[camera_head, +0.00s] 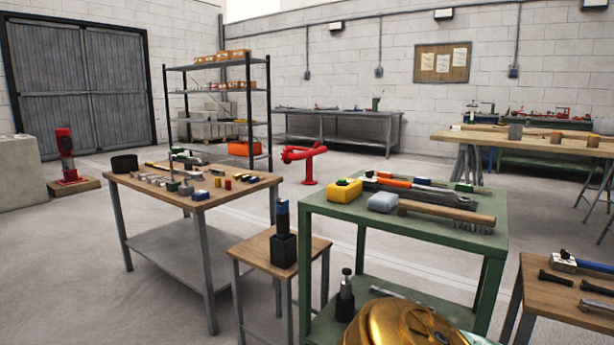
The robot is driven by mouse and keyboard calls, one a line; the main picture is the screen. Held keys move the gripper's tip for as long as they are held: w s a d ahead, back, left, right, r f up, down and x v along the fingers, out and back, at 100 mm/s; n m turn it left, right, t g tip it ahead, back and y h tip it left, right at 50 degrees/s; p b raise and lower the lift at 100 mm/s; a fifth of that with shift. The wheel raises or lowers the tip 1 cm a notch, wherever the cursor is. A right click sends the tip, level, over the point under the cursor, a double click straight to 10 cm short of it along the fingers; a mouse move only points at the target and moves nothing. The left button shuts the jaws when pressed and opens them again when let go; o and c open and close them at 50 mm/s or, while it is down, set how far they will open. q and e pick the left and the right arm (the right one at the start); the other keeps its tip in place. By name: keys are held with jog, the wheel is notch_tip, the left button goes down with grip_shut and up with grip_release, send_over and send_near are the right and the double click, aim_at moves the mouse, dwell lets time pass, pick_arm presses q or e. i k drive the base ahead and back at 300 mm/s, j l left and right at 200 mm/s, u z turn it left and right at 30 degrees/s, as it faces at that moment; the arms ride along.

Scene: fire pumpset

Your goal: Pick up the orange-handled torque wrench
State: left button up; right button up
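A tool with an orange handle (394,182) lies on the top of the green table (330,209), among other long tools toward the back. It looks like the torque wrench. Its far end is hard to separate from the tools around it. A grey metal wrench (432,196) lies just in front of it, and a wooden-handled brush (446,212) lies nearer the front edge. Neither of my grippers shows in the head view, and nothing is seen touching the orange handle.
A yellow case (344,190) and a grey-blue block (382,202) sit left of the tools. A small stool (256,249) with a blue-topped black object (283,236) stands left of the green table. A wooden bench with bolts (540,292) stands at right. Open floor lies behind.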

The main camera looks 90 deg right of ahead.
aim_at(375, 182)
jog(key=z, duration=2.7)
